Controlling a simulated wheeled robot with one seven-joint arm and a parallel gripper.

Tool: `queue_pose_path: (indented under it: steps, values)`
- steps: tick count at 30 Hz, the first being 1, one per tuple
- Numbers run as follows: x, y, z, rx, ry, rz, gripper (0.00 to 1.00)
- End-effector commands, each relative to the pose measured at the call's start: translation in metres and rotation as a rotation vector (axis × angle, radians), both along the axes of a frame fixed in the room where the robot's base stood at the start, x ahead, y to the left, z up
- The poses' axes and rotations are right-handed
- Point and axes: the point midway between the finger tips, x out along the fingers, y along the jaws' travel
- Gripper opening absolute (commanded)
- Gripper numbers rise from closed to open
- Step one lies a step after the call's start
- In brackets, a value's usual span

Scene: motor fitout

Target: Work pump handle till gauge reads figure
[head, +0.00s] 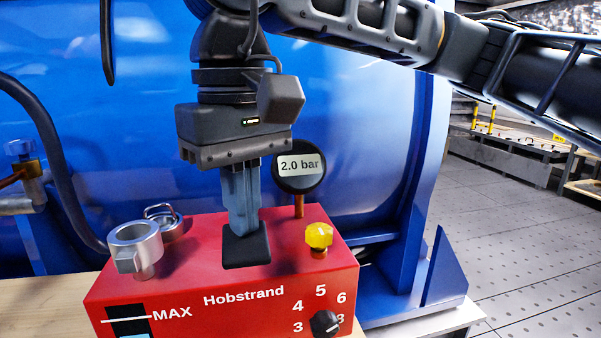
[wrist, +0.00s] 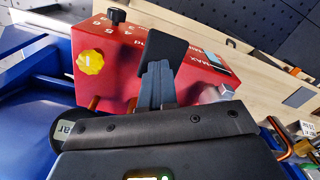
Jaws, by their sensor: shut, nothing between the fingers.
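The red pump box (head: 190,285), marked Hobstrand, fills the lower middle of the head view. Its round black gauge (head: 299,169) stands behind on a copper stem and reads 2.0 bar. A flat black pad (head: 247,252), which looks like the pump handle, is at the box's top front edge; it also shows in the wrist view (wrist: 164,46). My gripper (head: 243,230) points straight down with its fingers shut and empty. The fingertips are at the pad and appear to touch it. The fingers hide part of it.
A yellow knob (head: 319,236) is right of the pad. A black dial (head: 325,323) with figures around it is on the front, near a MAX level window (head: 128,318). A grey metal cup-shaped fitting (head: 136,245) stands at left. A large blue tank (head: 370,120) is close behind.

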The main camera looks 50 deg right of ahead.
Motion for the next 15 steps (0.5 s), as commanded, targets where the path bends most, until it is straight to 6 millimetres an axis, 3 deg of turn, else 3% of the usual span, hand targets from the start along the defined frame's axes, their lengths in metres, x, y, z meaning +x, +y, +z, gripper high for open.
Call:
queue_pose_path:
  steps: [15]
  values:
    - [-0.006,0.004,0.062,-0.001,0.001,0.001,0.0]
